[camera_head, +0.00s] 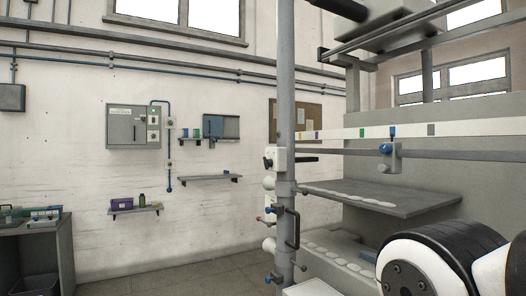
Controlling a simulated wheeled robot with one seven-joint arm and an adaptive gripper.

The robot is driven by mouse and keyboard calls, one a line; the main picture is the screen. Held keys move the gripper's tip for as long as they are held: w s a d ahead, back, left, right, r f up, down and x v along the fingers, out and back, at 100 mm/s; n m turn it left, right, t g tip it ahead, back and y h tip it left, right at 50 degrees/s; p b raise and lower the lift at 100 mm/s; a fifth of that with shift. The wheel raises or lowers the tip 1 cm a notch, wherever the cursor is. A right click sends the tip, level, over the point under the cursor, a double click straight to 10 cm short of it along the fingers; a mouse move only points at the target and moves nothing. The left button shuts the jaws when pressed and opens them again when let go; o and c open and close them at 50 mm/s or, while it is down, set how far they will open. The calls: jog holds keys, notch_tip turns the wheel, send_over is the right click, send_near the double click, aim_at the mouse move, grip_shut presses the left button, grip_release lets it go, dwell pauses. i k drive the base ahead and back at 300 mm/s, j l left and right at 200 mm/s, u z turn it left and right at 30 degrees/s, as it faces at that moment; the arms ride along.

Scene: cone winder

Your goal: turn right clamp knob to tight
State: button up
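A grey clamp block (395,157) with a small blue knob (385,148) sits on a horizontal grey rail (450,154) at the right of the head view. It is the only blue-knobbed clamp I see on this rail. I cannot tell whether it is the right clamp, or how tight its knob is. A pale scale strip (460,130) with coloured marks runs just above the rail. My gripper is not in view. A black and white link of my arm fills the lower right corner, below the clamp.
A grey upright post (286,90) with handles and small knobs stands left of the rail. A grey shelf (430,199) with pale discs lies below the rail. Wall shelves and a control box (133,126) are at the back left. The floor (190,277) between is open.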

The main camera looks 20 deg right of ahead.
aim_at(386, 149)
jog(key=z, duration=1)
jog(key=i+j+z, duration=0.15)
jog(key=j, duration=0.4)
jog(key=i+j+z, duration=0.15)
jog(key=j, duration=0.45)
jog(key=i+j+z, duration=0.15)
jog(key=j, duration=0.45)
jog(key=j+z, duration=0.15)
jog(key=j, duration=0.45)
